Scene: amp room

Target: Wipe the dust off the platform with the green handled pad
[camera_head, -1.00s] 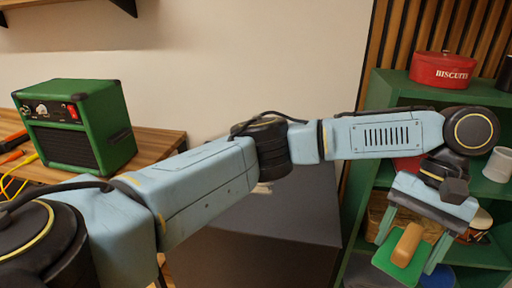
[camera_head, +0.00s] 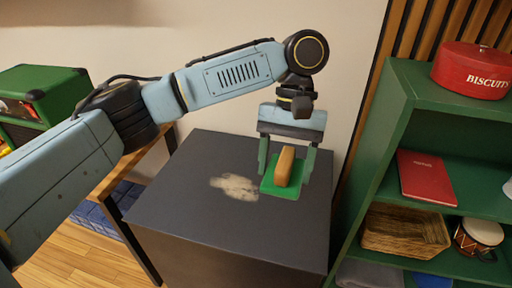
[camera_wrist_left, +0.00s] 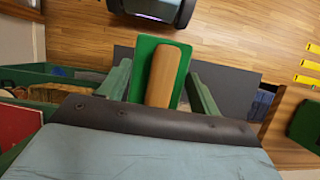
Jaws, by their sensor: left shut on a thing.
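The pad has a green base and a tan handle (camera_head: 286,165). My left gripper (camera_head: 285,175) is shut on the pad, with a finger on each side of it. The pad also shows between the fingers in the left wrist view (camera_wrist_left: 165,75). In the head view it appears over the right part of the dark grey platform (camera_head: 200,235); I cannot tell whether it touches the top. A pale dust patch (camera_head: 236,187) lies on the platform top, left of the pad. My right gripper is not in view.
A green shelf (camera_head: 400,110) stands right of the platform, holding a red biscuit tin (camera_head: 470,72), a red book (camera_head: 426,176), a wicker basket (camera_head: 400,232) and a small drum (camera_head: 478,236). A green amplifier (camera_head: 40,98) sits on a wooden table at left.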

